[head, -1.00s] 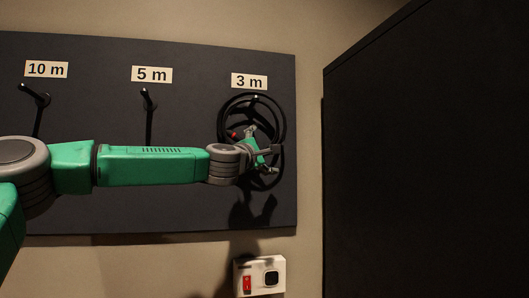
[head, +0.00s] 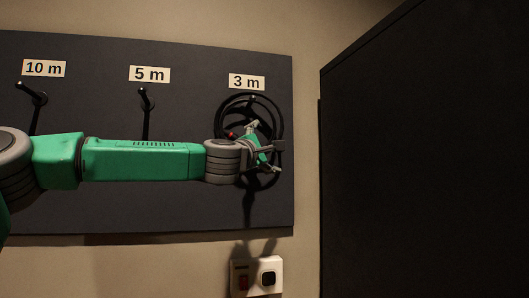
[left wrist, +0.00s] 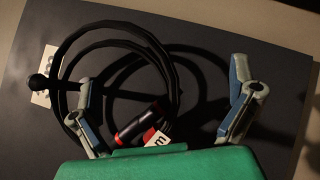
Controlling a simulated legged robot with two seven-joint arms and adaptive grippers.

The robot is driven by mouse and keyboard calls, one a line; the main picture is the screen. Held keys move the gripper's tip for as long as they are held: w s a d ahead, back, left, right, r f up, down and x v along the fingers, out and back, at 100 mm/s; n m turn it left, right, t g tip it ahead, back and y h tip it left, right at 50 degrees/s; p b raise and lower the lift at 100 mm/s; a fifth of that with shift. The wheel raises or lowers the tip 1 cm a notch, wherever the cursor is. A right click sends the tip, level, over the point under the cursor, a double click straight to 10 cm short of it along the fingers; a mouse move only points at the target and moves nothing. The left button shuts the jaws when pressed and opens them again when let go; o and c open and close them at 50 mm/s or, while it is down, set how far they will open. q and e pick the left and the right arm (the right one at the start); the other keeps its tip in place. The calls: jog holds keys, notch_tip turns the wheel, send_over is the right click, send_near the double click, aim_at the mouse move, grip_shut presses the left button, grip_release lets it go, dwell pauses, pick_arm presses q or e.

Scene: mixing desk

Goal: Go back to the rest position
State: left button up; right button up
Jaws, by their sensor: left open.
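My left gripper (head: 262,147) is in front of the coiled black cable (head: 280,118) under the "3 m" label (head: 246,82). In the left wrist view the gripper (left wrist: 165,105) is open, its two fingers wide apart with nothing held between them. There the cable coil (left wrist: 172,72) hangs on a dark peg (left wrist: 40,82) behind the fingers. A dark connector with a red end (left wrist: 140,122) and a white tag lie near the gripper's body. Whether the left finger touches the coil is unclear. My right gripper is not in view.
The dark board (head: 190,215) also carries empty pegs under the "10 m" label (head: 43,68) and the "5 m" label (head: 149,74). A socket with a red switch (head: 256,277) is on the wall below. A tall dark panel (head: 425,170) stands at right.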

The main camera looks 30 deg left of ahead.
pick_arm(q)
jog(key=shift+s+d+b, duration=0.35)
jog(key=shift+s+d, duration=0.55)
jog(key=shift+d, duration=0.15)
jog(key=shift+s+d+b, duration=0.35)
jog(key=shift+s+d, duration=0.5)
jog(key=shift+d, duration=0.2)
